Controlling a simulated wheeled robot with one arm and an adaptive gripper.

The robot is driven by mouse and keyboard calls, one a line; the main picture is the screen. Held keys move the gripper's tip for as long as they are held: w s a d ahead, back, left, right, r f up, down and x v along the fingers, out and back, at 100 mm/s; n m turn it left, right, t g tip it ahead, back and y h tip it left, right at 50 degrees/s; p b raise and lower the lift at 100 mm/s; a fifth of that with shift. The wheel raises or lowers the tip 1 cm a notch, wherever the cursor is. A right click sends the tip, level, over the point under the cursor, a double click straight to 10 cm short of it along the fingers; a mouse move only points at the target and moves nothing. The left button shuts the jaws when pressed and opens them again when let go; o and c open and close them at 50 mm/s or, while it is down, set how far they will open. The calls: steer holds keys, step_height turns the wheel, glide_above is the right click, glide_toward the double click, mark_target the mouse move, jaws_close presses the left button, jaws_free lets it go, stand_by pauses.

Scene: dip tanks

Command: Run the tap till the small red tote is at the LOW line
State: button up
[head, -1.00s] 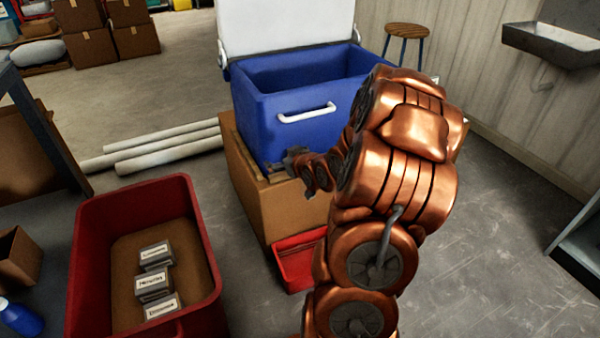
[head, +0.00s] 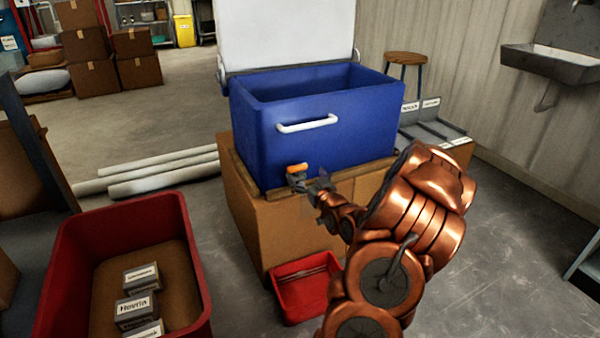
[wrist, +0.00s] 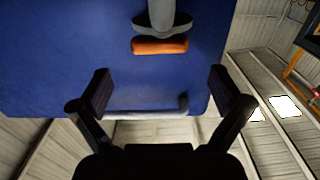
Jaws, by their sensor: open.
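The blue cooler (head: 310,140) stands on a cardboard box with its white lid up. Its tap has an orange handle (head: 297,168) low on the front face; the handle also shows in the wrist view (wrist: 160,45). My gripper (head: 312,187) is just right of the tap in the head view. In the wrist view my gripper (wrist: 160,90) is open and empty, with the orange handle beyond the fingertips and not between them. The small red tote (head: 305,290) sits on the floor below the tap. Its LOW line and water level cannot be made out.
A larger red tote (head: 185,250) with several labelled blocks stands at left. The cardboard box (head: 245,220) holds up the cooler. White pipes (head: 150,175) lie on the floor behind. A stool (head: 404,62) and a wall sink (head: 550,62) are at right.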

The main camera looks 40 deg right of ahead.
mark_target(299, 167)
steer(key=shift+b+x, duration=0.5)
steer(key=shift+x, duration=1.75)
steer(key=c, duration=1.2)
